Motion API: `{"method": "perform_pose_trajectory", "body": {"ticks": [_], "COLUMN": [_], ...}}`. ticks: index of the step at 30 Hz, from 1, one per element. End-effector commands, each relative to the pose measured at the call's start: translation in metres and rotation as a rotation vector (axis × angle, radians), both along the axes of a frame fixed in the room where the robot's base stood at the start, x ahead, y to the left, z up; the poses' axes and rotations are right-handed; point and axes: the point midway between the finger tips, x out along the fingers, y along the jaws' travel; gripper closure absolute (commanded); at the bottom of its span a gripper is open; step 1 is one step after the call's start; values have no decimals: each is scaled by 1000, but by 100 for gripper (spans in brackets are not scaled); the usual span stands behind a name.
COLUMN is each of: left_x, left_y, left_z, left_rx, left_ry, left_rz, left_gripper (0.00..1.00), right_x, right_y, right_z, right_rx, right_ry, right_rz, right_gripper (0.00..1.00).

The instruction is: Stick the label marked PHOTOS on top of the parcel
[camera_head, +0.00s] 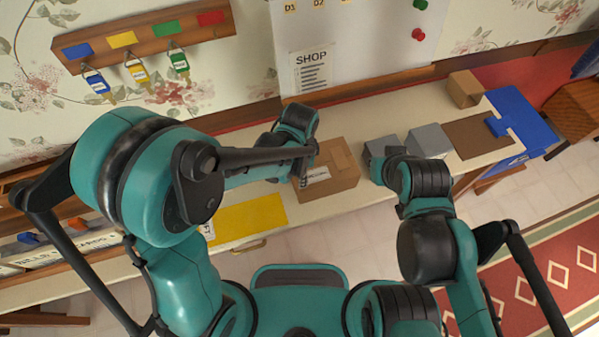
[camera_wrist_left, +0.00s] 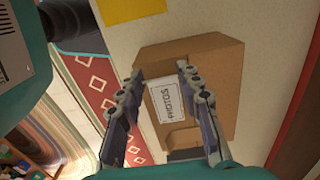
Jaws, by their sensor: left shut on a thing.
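The parcel (camera_head: 340,160) is a brown cardboard box on the long table, and it also shows in the left wrist view (camera_wrist_left: 212,62). The white label marked PHOTOS (camera_wrist_left: 167,101) is between the fingers of my left gripper (camera_wrist_left: 160,70), against the view of the parcel's top; it also shows in the head view (camera_head: 316,174). I cannot tell whether the label touches the parcel. My left gripper is shut on the label. My right gripper (camera_head: 381,163) is by the grey boxes, its fingers mostly hidden by its own arm.
Grey boxes (camera_head: 428,140) stand right of the parcel. A yellow mat (camera_head: 250,216) lies to its left. A small brown box (camera_head: 464,89) and a blue item (camera_head: 522,118) are at the right end.

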Motion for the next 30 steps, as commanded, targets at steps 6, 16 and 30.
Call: {"method": "perform_pose_trajectory", "body": {"ticks": [6,16,30], "left_x": [0,0,0], "left_y": [0,0,0], "left_z": [0,0,-5], "left_rx": [0,0,0], "left_ry": [0,0,0], "left_rz": [0,0,0], "left_gripper": [76,76,76], "right_x": [0,0,0], "right_y": [0,0,0], "right_z": [0,0,-5], "right_rx": [0,0,0], "right_ry": [0,0,0], "right_rz": [0,0,0], "right_gripper": [100,100,100]}}
